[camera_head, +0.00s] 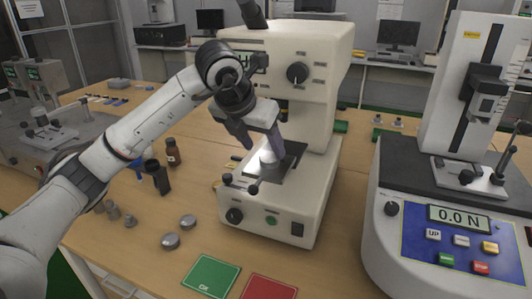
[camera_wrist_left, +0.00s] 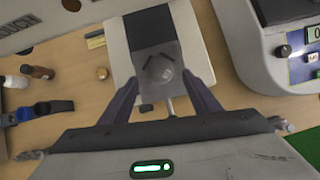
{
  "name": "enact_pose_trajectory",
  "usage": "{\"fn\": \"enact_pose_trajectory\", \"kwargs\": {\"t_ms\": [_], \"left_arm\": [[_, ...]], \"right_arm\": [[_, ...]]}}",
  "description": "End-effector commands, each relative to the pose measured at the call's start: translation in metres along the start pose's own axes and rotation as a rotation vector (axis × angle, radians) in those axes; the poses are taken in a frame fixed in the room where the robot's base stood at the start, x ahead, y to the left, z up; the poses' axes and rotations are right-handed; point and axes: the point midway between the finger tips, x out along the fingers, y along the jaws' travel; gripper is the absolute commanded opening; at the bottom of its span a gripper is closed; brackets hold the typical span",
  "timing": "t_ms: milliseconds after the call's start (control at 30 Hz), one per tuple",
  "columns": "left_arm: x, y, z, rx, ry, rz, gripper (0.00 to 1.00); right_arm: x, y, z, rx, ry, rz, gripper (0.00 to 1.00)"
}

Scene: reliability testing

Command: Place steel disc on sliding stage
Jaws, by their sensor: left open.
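The sliding stage (camera_head: 291,160) is a dark plate on the front of the cream press-like machine. It also shows in the left wrist view (camera_wrist_left: 147,28). A round grey steel disc (camera_wrist_left: 160,73) appears to lie on the stage between my left fingers in the left wrist view. In the head view a pale round piece (camera_head: 268,157) shows there, partly hidden by my gripper. My left gripper (camera_head: 262,145) is open, just above the stage, with its fingers apart on either side of the disc (camera_wrist_left: 163,85). My right gripper is not in view.
Two grey discs (camera_head: 171,241) lie on the table at front left. Green (camera_head: 211,276) and red (camera_head: 270,288) mats lie in front. A force tester (camera_head: 440,225) reading 0.0 N stands at right.

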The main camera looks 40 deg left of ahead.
Motion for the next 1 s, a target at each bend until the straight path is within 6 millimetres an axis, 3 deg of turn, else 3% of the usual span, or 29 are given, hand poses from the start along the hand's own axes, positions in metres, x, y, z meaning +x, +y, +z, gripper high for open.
{"fn": "enact_pose_trajectory", "kwargs": {"t_ms": [200,400,1000], "left_arm": [[-0.048,0.0,0.001,0.001,-0.005,-0.001,0.57],[-0.073,0.0,0.001,0.0,-0.002,0.0,0.57],[-0.078,0.0,0.0,0.0,0.0,0.0,0.57]], "right_arm": [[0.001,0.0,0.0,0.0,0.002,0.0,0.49],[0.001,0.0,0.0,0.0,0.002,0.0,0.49],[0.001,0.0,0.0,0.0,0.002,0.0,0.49]]}}
